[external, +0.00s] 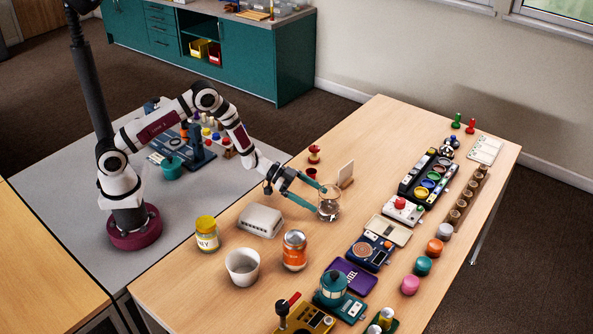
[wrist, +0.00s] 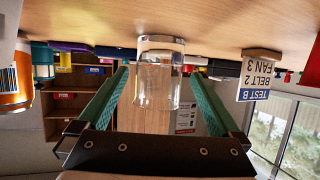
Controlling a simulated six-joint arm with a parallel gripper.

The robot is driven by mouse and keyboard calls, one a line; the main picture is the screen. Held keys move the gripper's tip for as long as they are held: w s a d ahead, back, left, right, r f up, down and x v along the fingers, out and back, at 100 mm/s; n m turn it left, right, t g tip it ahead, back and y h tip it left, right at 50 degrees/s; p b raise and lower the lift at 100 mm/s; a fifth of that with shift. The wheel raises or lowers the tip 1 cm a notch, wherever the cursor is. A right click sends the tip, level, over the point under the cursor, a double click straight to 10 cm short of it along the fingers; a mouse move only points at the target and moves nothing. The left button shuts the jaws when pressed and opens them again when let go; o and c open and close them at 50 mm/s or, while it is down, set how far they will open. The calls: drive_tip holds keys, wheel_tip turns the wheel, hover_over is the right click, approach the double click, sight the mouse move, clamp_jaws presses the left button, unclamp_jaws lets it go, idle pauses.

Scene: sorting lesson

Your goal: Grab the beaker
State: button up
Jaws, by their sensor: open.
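The beaker (external: 329,204) is a clear glass vessel standing on the wooden table, near the middle in the external view. In the wrist view the beaker (wrist: 158,75) shows between the two green fingers, and the picture is upside down. My gripper (external: 312,194) is open, with its green fingers reaching to the beaker, one on each side. In the wrist view my gripper (wrist: 158,90) has a gap between each finger and the glass. Contact with the glass cannot be made out in the external view.
An orange can (external: 294,251), a white cup (external: 242,267) and a white box (external: 260,221) stand left of the beaker. A sign card (external: 346,173) is behind it; it also shows in the wrist view (wrist: 257,75). Several devices, such as a red-button box (external: 402,210), line the right.

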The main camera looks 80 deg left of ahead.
sight(324, 203)
drive_tip(key=x, duration=0.4)
drive_tip(key=c, duration=1.3)
